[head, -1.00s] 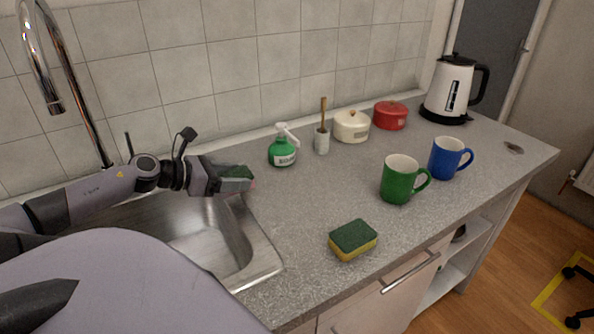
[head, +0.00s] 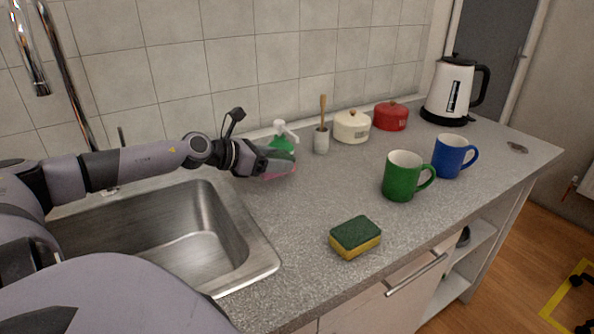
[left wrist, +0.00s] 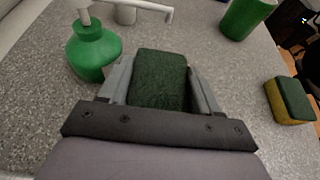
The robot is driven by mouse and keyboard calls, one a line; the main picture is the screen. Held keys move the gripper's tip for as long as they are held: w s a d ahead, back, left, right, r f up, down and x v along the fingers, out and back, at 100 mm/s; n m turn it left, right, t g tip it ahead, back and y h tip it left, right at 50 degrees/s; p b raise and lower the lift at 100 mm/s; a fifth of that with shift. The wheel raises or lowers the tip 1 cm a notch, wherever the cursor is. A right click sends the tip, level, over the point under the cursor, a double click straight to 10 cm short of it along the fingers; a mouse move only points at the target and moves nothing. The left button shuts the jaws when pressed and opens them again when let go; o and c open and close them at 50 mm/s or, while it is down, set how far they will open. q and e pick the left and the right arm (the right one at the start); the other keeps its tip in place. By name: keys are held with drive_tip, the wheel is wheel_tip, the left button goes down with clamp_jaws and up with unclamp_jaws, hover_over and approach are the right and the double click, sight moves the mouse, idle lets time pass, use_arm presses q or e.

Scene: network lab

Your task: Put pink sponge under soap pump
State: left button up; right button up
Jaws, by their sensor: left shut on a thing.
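My left gripper (left wrist: 160,82) is shut on the pink sponge (left wrist: 158,75), whose dark green top shows between the fingers in the left wrist view. In the head view a pink edge of the sponge (head: 283,174) shows at the fingertips, just in front of the soap pump. The green soap pump (head: 284,142) with a white nozzle stands upright on the counter, its lower part hidden behind my gripper. In the left wrist view the soap pump (left wrist: 92,50) stands just left of the gripper. I cannot tell whether the sponge touches the counter. My right gripper is not in view.
A yellow and green sponge (head: 355,238) lies near the counter's front edge. A green mug (head: 402,177) and a blue mug (head: 448,157) stand to the right. A brush holder (head: 321,141), cream pot (head: 351,127), red pot (head: 391,117) and kettle (head: 450,92) line the back. The sink (head: 190,240) is at left.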

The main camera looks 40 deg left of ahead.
sight(290, 154)
use_arm(q)
drive_tip(key=shift+w+d+b, duration=0.1)
drive_tip(key=shift+w+b, duration=0.25)
drive_tip(key=shift+w, duration=0.1)
drive_tip(key=shift+w+r+p, duration=0.25)
drive_tip(key=shift+r+p, duration=0.05)
drive_tip(key=shift+p, duration=0.15)
drive_tip(key=shift+w+d+p, duration=0.15)
drive_tip(key=shift+w+p, duration=0.4)
drive_tip(key=shift+w+d+p, duration=0.3)
drive_tip(key=shift+w+p, duration=0.15)
drive_tip(key=shift+w, duration=0.35)
drive_tip(key=shift+p+x, duration=0.35)
drive_tip(key=shift+x, duration=0.55)
drive_tip(key=shift+w+f+b, duration=0.1)
drive_tip(key=shift+f+b, duration=1.45)
drive_tip(key=shift+f, duration=0.15)
